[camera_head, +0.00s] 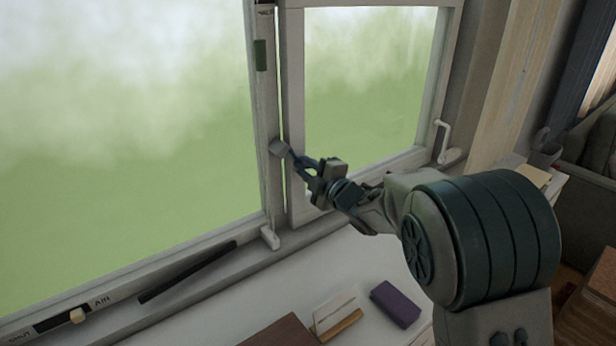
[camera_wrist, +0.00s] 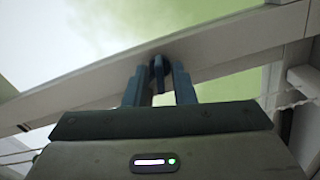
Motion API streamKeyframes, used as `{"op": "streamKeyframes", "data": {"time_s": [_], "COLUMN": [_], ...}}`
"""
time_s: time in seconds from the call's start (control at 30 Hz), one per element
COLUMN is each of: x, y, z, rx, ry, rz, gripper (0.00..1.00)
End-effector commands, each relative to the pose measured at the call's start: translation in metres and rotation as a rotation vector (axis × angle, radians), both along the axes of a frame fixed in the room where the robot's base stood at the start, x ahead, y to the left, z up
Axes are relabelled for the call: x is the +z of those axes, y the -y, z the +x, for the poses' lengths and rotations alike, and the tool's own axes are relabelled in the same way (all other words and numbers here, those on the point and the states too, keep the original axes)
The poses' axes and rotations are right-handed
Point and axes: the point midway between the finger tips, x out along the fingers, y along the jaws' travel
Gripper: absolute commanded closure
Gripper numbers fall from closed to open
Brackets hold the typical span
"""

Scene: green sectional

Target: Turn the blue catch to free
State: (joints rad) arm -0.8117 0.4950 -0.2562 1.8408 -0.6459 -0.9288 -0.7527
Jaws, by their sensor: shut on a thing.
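The blue catch (camera_head: 291,152) sits on the upright between the two window panes, next to a grey block (camera_head: 278,147). In the wrist view the dark blue catch (camera_wrist: 158,66) stands between my two fingers, near the pale window frame. My gripper (camera_head: 303,165) reaches the catch from the lower right and is shut on it; it also shows in the wrist view (camera_wrist: 159,78). My fingers hide part of the catch, and its exact angle is hard to tell. Small lettering, too small to read surely, is at the top of the upright.
A green patch (camera_head: 260,55) is higher on the upright, and a pale handle (camera_head: 270,238) is at its foot. A slider with a cream knob (camera_head: 77,316) is at lower left. A window handle (camera_head: 443,142) is at right. A purple box (camera_head: 396,304) lies on the sill.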

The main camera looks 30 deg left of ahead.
Motion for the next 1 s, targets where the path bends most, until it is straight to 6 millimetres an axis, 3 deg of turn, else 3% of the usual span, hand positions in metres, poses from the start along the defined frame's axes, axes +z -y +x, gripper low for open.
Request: {"op": "streamKeyframes", "data": {"time_s": [1.0], "x": [0.0007], "y": [0.0007], "z": [0.0010], "rx": [-0.001], "ry": [-0.852], "rz": [0.443], "gripper": [0.99]}}
